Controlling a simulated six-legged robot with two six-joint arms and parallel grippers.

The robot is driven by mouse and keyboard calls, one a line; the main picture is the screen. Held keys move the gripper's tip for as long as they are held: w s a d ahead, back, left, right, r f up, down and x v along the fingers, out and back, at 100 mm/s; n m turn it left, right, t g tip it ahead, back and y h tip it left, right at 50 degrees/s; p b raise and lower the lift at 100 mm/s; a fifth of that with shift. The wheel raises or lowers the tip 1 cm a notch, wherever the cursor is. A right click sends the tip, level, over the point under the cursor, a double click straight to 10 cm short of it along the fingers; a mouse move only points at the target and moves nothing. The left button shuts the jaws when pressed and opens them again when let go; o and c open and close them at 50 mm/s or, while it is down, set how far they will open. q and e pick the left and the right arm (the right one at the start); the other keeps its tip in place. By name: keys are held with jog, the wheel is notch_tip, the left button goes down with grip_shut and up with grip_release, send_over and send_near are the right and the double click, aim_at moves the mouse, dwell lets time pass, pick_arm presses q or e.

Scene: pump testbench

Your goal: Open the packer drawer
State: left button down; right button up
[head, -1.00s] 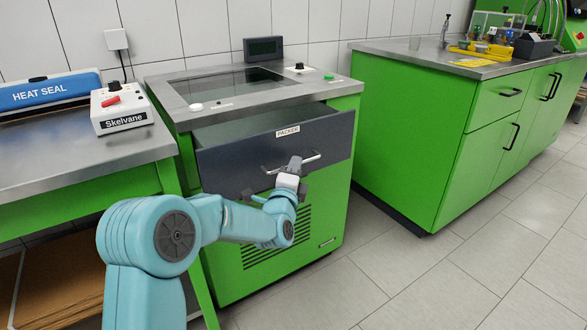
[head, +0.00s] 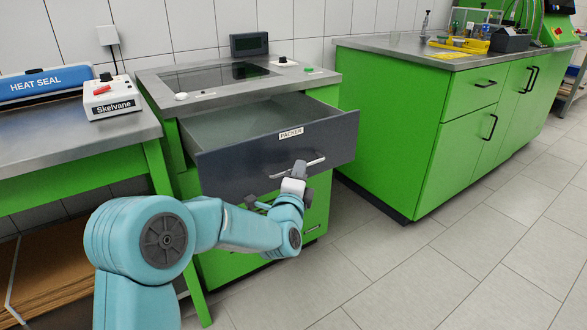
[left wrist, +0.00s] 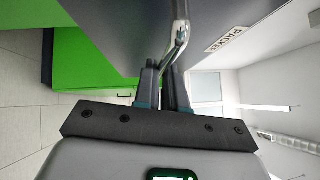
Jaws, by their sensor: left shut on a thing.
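The packer drawer (head: 240,165) has a dark grey front with a PACKER label and stands well out of the green packer cabinet (head: 300,215). Its inside shows as an empty-looking grey tray. A metal bar handle (head: 312,160) crosses the drawer front. My left gripper (head: 298,168) is at the handle. In the left wrist view, my left gripper (left wrist: 168,75) is shut on the handle (left wrist: 180,30), with the drawer front close beyond. My right gripper is not in view.
The Skelvane control box (head: 112,101) and heat sealer (head: 42,84) sit on a steel table at left. A green cabinet (head: 385,130) with a steel top stands at right. Tiled floor (head: 420,270) is free in front.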

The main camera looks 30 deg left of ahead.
pick_arm(q)
jog(key=s+d, duration=0.3)
jog(key=d, duration=0.5)
jog(key=shift+s+d, duration=0.3)
jog(key=shift+d, duration=0.05)
jog(key=shift+r, duration=0.1)
jog(key=c, duration=1.2)
grip_release()
jog(key=shift+s, duration=0.1)
